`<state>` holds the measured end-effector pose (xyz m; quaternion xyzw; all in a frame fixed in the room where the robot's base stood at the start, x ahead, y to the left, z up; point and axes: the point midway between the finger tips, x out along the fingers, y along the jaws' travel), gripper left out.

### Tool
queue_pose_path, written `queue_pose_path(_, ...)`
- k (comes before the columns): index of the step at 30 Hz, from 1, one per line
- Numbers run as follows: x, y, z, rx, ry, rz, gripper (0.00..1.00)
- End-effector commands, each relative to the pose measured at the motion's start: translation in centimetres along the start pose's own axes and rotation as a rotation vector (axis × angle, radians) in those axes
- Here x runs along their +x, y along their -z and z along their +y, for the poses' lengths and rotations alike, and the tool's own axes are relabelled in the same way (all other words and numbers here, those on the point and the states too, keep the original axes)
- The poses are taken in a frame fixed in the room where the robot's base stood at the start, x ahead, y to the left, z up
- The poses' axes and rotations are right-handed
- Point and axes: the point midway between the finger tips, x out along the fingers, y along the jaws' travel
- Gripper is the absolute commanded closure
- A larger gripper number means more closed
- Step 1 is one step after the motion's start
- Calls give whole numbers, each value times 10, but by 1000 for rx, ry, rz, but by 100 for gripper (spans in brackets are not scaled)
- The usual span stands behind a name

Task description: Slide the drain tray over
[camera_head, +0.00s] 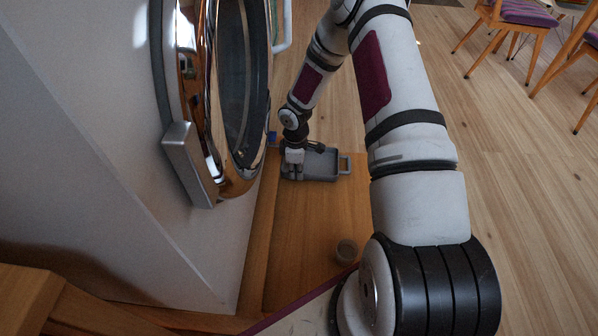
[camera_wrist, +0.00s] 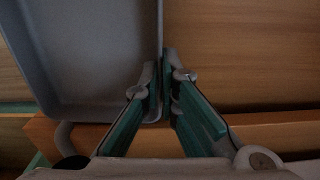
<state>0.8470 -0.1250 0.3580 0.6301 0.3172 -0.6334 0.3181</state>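The drain tray (camera_head: 325,165) is a shallow grey tray with a loop handle at its right end. It lies flat on a wooden surface below the round machine door. My gripper (camera_head: 294,168) points down at the tray's left end. In the wrist view the tray (camera_wrist: 90,50) fills the upper left, its side wall running down between my fingertips (camera_wrist: 161,70). One finger is on the inner side of the wall and one on the outer side, tips close together on it. The tray's far handle end is outside the wrist view.
A round chrome-rimmed door (camera_head: 222,90) stands open at the left, close beside my arm. A wooden ledge (camera_wrist: 270,135) runs beside the gripper. Chairs (camera_head: 520,25) are far right.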

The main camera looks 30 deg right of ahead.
Motion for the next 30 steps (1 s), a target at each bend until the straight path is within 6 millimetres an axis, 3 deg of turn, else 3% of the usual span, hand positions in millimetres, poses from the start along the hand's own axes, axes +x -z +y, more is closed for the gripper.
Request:
queue_pose_path(1, -1, 12, -1, -8, -4, 16, 100)
queue_pose_path(11, -1, 15, -1, -6, -5, 17, 100)
queue_pose_path(15, -1, 13, -1, -5, -4, 13, 72)
queue_pose_path(25, -3, 9, -1, -2, -2, 8, 72)
queue_pose_path(30, -22, 9, 0, -1, -5, 8, 72)
